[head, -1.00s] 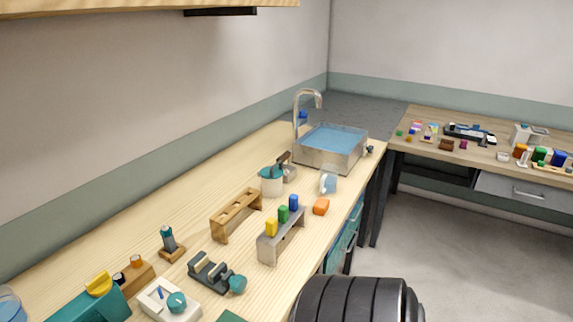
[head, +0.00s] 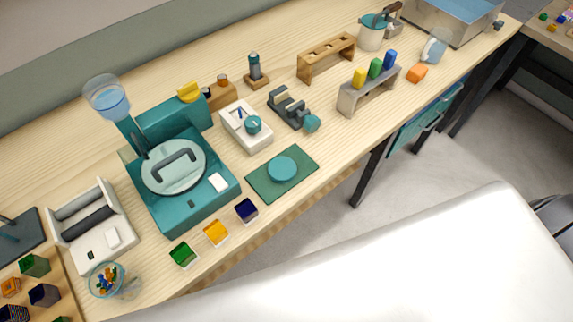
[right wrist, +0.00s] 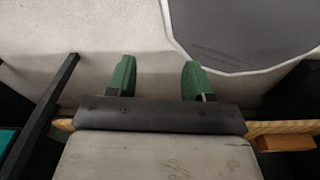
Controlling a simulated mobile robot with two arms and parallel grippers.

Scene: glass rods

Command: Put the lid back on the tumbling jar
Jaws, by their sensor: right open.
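A flat, round teal disc that looks like a lid (head: 282,169) lies on a dark green mat (head: 262,186) near the bench's front edge. A clear jar (head: 105,279) holding small coloured pieces stands open at the lower left, in front of a white roller machine (head: 75,248); I cannot tell for sure that it is the tumbling jar. My right gripper (right wrist: 157,80) shows in the right wrist view with its green fingers apart and nothing between them, over the floor by a wooden edge. My left gripper is not in view.
A teal machine with a round handled cover (head: 173,166) stands left of the mat. Green, orange and blue blocks (head: 215,233) line the front edge. A white device (head: 246,127), a dark clamp-like tool (head: 290,108) and racks (head: 326,57) stand behind and right.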

